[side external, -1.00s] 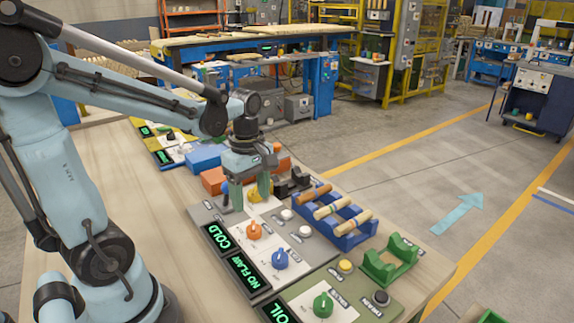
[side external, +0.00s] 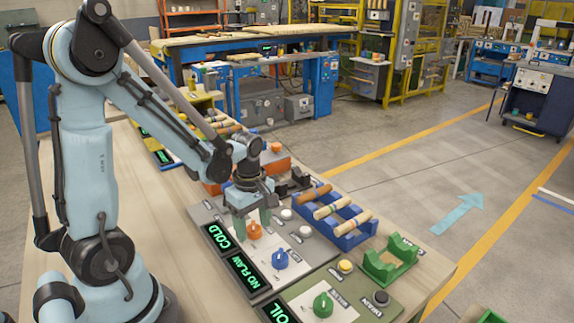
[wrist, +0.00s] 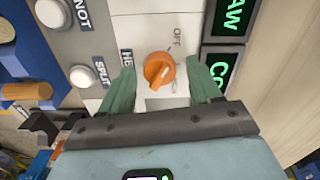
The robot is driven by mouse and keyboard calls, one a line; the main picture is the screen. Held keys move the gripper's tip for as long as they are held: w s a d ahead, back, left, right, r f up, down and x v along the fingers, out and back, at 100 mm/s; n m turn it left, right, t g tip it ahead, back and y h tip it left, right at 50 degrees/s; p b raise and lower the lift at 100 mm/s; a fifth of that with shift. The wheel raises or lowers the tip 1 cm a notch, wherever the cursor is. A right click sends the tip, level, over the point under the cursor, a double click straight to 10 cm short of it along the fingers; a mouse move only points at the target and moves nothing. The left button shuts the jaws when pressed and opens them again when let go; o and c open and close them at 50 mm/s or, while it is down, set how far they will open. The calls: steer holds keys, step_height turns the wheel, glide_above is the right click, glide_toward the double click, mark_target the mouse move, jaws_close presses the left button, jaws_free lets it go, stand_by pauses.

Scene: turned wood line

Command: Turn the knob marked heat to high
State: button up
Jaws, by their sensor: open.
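The orange knob (side external: 254,231) is on a white plate on the grey panel, beside a green-lit display reading COLD (side external: 217,236). In the wrist view the orange knob (wrist: 159,70) lies between my two green fingers, with a gap on each side. A label beginning with H, partly hidden by a finger, is beside it (wrist: 127,62), and OFF is printed near it. My gripper (side external: 252,220) is open over the knob; it also shows in the wrist view (wrist: 160,88). The knob's pointer ridge is slanted in the wrist view. I cannot tell its exact setting.
A blue knob (side external: 280,258) with a NO FLAW display (side external: 248,275) and a green knob (side external: 323,304) sit nearby. White buttons (side external: 286,214) lie beside the knobs. A blue rack (side external: 345,228) holds turned wood pieces. A green cradle (side external: 391,262) stands at the right.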

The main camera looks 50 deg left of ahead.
steer(key=shift+c, duration=0.4)
steer(key=c, duration=1)
steer(key=shift+o, duration=0.2)
steer(key=shift+m, duration=0.3)
steer(key=m, duration=1.1)
steer(key=shift+m, duration=0.4)
steer(key=m, duration=1.1)
steer(key=shift+m, duration=0.4)
